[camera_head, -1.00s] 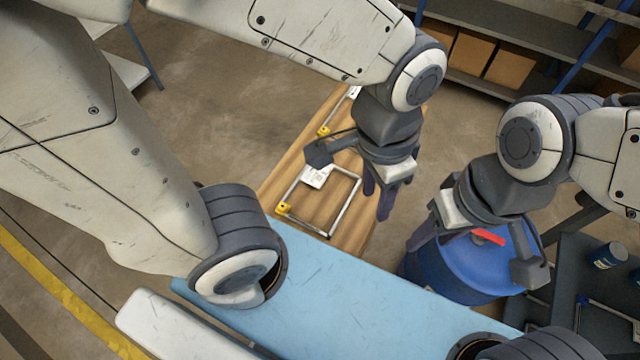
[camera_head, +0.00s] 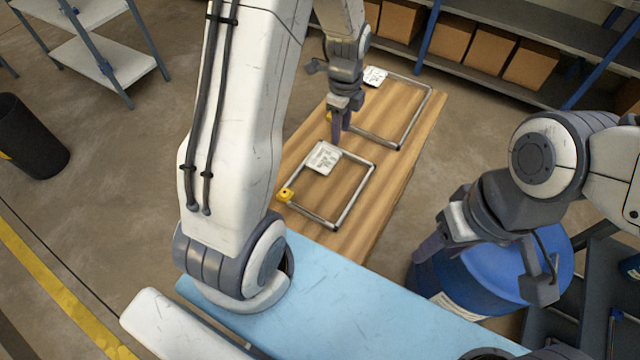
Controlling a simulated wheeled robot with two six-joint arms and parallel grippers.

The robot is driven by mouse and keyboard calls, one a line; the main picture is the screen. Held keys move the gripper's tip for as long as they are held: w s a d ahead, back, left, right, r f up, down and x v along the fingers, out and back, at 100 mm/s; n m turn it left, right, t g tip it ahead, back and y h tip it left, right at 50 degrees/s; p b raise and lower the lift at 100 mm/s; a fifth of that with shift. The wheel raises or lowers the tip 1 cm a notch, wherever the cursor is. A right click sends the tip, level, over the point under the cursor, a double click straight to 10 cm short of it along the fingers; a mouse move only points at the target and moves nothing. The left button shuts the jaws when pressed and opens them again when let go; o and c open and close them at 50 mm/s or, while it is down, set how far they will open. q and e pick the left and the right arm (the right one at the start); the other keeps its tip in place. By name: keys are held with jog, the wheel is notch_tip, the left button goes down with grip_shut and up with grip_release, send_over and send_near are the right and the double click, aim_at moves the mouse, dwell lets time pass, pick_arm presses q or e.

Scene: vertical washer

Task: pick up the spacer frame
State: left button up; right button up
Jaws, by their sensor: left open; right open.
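Two silver rectangular frames lie flat on a wooden table (camera_head: 398,170). The near frame (camera_head: 353,194) carries a white label (camera_head: 322,158) and a yellow corner block (camera_head: 285,195). The far frame (camera_head: 416,118) also has a white label (camera_head: 375,76) and is partly hidden behind my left gripper. I cannot tell which one is the spacer frame. My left gripper (camera_head: 338,128) is open and empty, pointing down over the table between the two frames. My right gripper (camera_head: 428,248) is open and empty, off to the right by the blue drum (camera_head: 495,272).
A light blue surface (camera_head: 350,295) lies in front of the wooden table. Shelves with cardboard boxes (camera_head: 450,40) stand at the back. A white shelf rack (camera_head: 100,60) and a black bin (camera_head: 30,138) are at the left, with bare floor between.

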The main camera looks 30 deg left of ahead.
aim_at(340, 150)
pick_arm(q)
notch_tip(340, 150, down, 6)
jog(key=shift+d+f, duration=0.1)
jog(key=shift+d, duration=0.05)
grip_shut()
